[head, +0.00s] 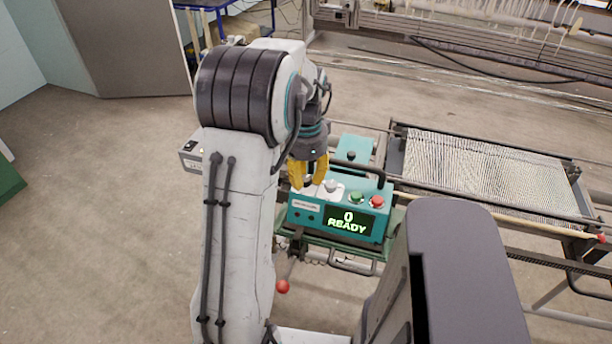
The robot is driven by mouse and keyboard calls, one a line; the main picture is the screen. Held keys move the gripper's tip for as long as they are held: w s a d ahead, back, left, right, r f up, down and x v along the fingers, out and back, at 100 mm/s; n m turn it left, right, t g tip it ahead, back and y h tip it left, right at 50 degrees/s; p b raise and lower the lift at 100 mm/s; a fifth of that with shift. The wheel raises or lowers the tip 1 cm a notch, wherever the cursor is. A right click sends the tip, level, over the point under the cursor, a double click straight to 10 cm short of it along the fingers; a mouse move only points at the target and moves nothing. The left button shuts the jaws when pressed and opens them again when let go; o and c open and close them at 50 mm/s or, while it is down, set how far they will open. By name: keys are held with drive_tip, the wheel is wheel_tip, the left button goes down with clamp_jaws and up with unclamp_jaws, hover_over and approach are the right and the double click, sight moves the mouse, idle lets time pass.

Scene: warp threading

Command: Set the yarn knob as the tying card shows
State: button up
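A teal control box (298,214) stands on a green carriage in the middle of the head view, its display (348,222) reading "0 READY". On its top are a white panel with a pale grey knob (331,186), a green button (357,196) and a red button (377,202). My gripper (308,180), with yellow fingers, points down over the left part of the box top, beside the pale knob. Its fingers hide part of the white panel. I cannot tell whether the fingertips touch anything or how far apart they are. I cannot make out a tying card.
A frame of pale warp threads (490,175) lies right of the box. A black handle (372,171) rises behind the buttons. A small grey box (191,154) shows left of my arm. A red ball-ended lever (283,286) is below the box.

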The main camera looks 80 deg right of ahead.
clamp_jaws()
drive_tip(key=shift+n, duration=2.8)
drive_tip(key=shift+o, duration=2.3)
unclamp_jaws()
